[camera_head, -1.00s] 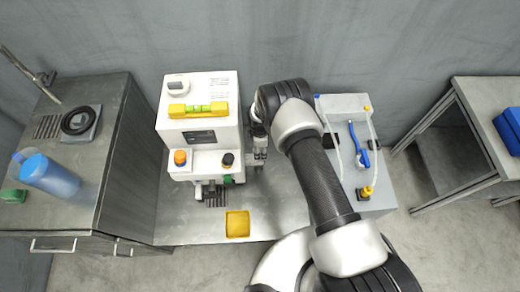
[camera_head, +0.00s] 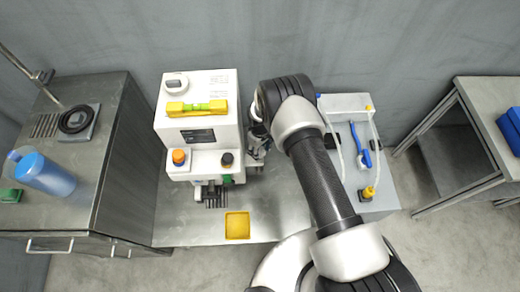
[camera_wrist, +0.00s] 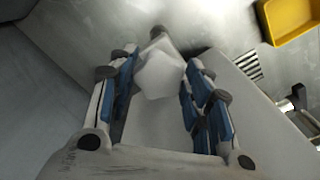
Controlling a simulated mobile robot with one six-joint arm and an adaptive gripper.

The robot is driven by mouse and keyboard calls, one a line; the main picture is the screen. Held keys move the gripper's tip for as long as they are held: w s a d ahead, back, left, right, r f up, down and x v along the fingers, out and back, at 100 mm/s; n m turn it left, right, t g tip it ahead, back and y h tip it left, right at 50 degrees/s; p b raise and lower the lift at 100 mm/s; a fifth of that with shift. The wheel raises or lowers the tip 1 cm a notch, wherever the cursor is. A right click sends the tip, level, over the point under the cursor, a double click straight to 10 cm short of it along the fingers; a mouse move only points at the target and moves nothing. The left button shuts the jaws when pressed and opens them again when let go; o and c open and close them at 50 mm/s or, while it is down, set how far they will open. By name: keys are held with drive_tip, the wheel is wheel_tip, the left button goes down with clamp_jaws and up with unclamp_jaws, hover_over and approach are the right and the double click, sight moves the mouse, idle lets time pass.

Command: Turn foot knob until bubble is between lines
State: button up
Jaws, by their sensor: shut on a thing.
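The white machine (camera_head: 203,85) stands on the metal bench. A yellow level (camera_head: 177,109) with a green vial (camera_head: 217,104) lies on its top; the bubble is too small to place against the lines. My gripper (camera_head: 257,150) is low at the machine's right side, partly hidden by my arm. In the wrist view, my gripper (camera_wrist: 162,75) has its blue-padded fingers on both sides of a pale faceted knob (camera_wrist: 158,72), apparently the foot knob, and is shut on it. The knob's dark end (camera_wrist: 157,33) shows beyond it.
An orange knob (camera_head: 179,157) and a black knob (camera_head: 227,159) are on the machine's front ledge. A yellow tray (camera_head: 237,225) lies on the bench in front; it also shows in the wrist view (camera_wrist: 284,20). A grey box (camera_head: 345,103) with tubes stands right of my arm.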

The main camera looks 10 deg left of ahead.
sight(260, 151)
drive_tip(key=shift+s+d+f+m, duration=0.1)
drive_tip(key=shift+f+m, duration=0.05)
drive_tip(key=shift+m, duration=0.45)
drive_tip(key=o, duration=1.1)
wheel_tip(260, 151, up, 12)
drive_tip(key=shift+r, duration=0.1)
drive_tip(key=shift+r, duration=0.1)
idle(0.4)
